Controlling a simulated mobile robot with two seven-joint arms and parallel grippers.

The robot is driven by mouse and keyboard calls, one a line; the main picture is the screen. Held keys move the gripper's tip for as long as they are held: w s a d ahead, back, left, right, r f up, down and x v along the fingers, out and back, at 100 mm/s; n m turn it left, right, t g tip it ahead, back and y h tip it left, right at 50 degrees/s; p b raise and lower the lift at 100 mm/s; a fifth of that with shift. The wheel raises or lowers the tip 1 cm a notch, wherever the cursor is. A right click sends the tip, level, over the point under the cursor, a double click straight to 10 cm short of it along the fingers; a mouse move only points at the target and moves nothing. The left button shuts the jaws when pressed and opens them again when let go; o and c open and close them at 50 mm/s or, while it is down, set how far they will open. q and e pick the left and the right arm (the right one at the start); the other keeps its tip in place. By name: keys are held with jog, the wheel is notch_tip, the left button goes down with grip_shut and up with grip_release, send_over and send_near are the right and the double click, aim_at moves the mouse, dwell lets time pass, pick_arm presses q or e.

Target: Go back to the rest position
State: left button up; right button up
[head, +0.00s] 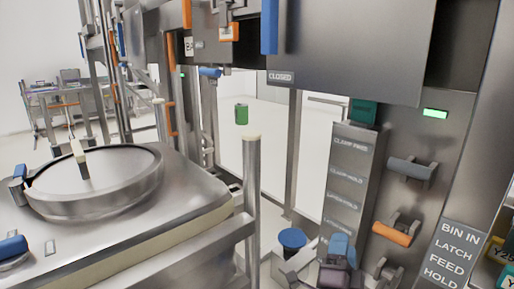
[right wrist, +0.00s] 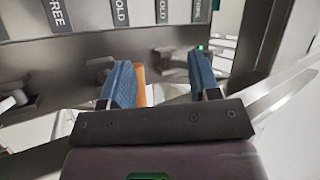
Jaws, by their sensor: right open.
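My right gripper (head: 338,248) shows at the bottom right of the head view, its blue fingers in front of the lower part of a labelled grey column (head: 345,200). In the right wrist view, the two blue fingers of the right gripper (right wrist: 162,82) stand wide apart with nothing held between them. An orange-handled lever (head: 391,234) is to the right of the gripper in the head view. An orange part (right wrist: 141,84) shows just behind the left finger in the wrist view; whether they touch cannot be told. My left gripper is not in view.
A grey lever (head: 411,168) sits above the orange one. A sign (head: 459,254) reads "BIN IN LATCH FEED HOLD". A round lid (head: 95,175) lies on a metal table at left. A metal post (head: 251,190) and a blue-topped knob (head: 292,238) stand left of the gripper.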

jog(key=s+f+n+g+y, duration=0.25)
jog(key=f+n+y, duration=0.25)
jog(key=f+n, duration=0.25)
jog(key=s+f+n+g+y, duration=0.2)
jog(key=s+f+n+y, duration=0.2)
jog(key=f+n+y, duration=0.4)
jog(key=s+d+f+n+g+h, duration=0.2)
jog(key=s+d+f, duration=0.2)
jog(key=s, duration=0.4)
jog(key=s+d+f+n+g+h, duration=0.1)
jog(key=s+d+f+g+h, duration=0.1)
jog(key=s+f, duration=0.5)
jog(key=shift+s+d+n+g, duration=0.35)
jog(key=shift+d+g, duration=0.3)
jog(key=shift+d, duration=0.2)
